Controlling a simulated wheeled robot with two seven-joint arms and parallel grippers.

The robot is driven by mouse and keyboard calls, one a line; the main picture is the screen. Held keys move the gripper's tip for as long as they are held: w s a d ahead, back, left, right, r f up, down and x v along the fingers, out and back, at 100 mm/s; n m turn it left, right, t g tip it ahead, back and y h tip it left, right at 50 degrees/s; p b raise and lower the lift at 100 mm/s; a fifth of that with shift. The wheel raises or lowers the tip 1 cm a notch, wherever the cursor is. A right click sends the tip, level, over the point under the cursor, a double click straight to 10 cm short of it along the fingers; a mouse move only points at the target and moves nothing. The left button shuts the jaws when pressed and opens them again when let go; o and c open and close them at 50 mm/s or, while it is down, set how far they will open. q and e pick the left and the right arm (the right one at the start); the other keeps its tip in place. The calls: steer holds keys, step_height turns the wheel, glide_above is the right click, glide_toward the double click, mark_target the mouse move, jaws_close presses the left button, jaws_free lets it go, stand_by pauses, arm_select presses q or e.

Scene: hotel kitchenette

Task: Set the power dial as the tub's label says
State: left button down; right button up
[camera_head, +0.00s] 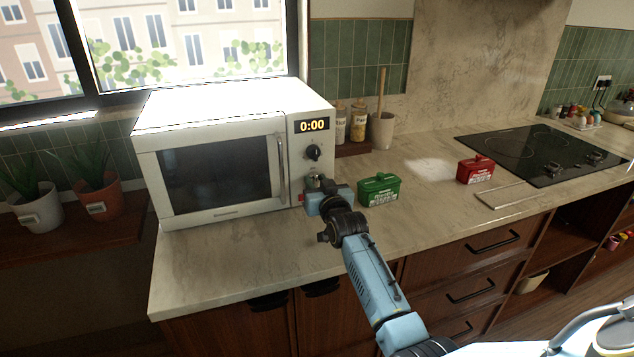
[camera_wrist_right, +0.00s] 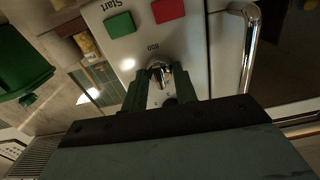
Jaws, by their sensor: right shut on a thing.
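The white microwave (camera_head: 222,150) stands on the counter with its door shut and its display at 0:00. Its upper dial (camera_head: 314,153) is uncovered. My right gripper (camera_head: 313,185) is at the lower part of the control panel. In the right wrist view its fingers (camera_wrist_right: 160,82) are shut on the power dial (camera_wrist_right: 159,70), beside a printed "800"; the fingers hide part of the dial, and its exact setting cannot be told. A green tub (camera_head: 379,190) and a red tub (camera_head: 475,170) stand on the counter; their small label print is unreadable. My left gripper is out of view.
A green button and a red button (camera_wrist_right: 168,10) are on the panel close to the held dial. The door handle (camera_head: 281,168) is just left of the panel. Jars (camera_head: 358,122) and a utensil pot (camera_head: 383,130) stand behind. A cooktop (camera_head: 545,152) is at right.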

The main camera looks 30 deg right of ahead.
steer(key=m+p, duration=0.1)
steer(key=m, duration=0.2)
steer(key=shift+m+p, duration=0.35)
steer(key=shift+m, duration=0.05)
steer(key=m+p, duration=0.1)
steer(key=m, duration=0.2)
steer(key=shift+d+m, duration=0.1)
steer(key=shift+m, duration=0.2)
steer(key=m, duration=0.4)
steer(key=shift+f+m, duration=0.1)
steer(key=shift+m, duration=2.7)
steer(key=o, duration=0.9)
steer(key=shift+o, duration=0.2)
steer(key=shift+s, duration=0.1)
